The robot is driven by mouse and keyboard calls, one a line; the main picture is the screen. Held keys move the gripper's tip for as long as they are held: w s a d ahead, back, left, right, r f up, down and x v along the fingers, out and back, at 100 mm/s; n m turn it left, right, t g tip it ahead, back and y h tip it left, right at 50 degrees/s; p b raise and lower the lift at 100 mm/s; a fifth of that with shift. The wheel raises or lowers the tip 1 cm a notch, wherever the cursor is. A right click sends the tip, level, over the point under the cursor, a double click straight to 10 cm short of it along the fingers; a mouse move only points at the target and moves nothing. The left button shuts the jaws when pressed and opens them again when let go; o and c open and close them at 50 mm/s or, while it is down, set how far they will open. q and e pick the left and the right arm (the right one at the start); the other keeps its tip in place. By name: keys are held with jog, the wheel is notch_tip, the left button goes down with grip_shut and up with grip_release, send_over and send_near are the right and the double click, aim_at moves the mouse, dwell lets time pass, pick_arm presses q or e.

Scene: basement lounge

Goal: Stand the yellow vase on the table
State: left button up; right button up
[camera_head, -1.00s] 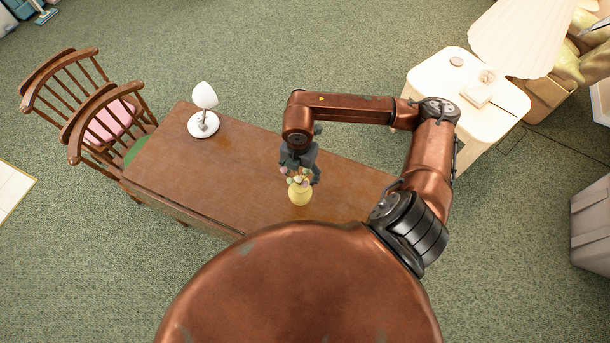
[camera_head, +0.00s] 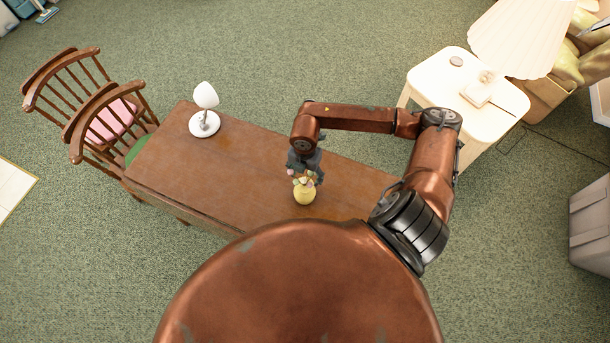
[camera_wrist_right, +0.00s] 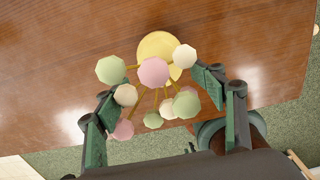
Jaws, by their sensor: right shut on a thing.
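The yellow vase (camera_head: 304,195) holds several pink, cream and green round flowers. It looks upright over the near part of the brown wooden table (camera_head: 230,170); I cannot tell whether its base touches the top. My right gripper (camera_head: 305,170) is shut on the vase from the far side, its dark fingers partly hidden by the flowers. In the right wrist view the yellow vase (camera_wrist_right: 157,46) shows behind the flowers, between the two fingers of the right gripper (camera_wrist_right: 162,98), with the table (camera_wrist_right: 60,60) beyond. My left gripper is not in view.
A white lamp (camera_head: 205,122) stands at the table's far left. Wooden chairs (camera_head: 105,125) stand at its left end. A cream side table (camera_head: 440,72) with a large lamp (camera_head: 520,40) is at the upper right. The table's middle is clear.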

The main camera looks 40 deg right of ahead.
jog(key=shift+f, duration=0.15)
jog(key=o, duration=2.1)
jog(key=shift+o, duration=0.2)
jog(key=shift+r, duration=0.3)
notch_tip(320, 180, up, 12)
jog(key=shift+f+b, duration=0.1)
jog(key=shift+b, duration=0.5)
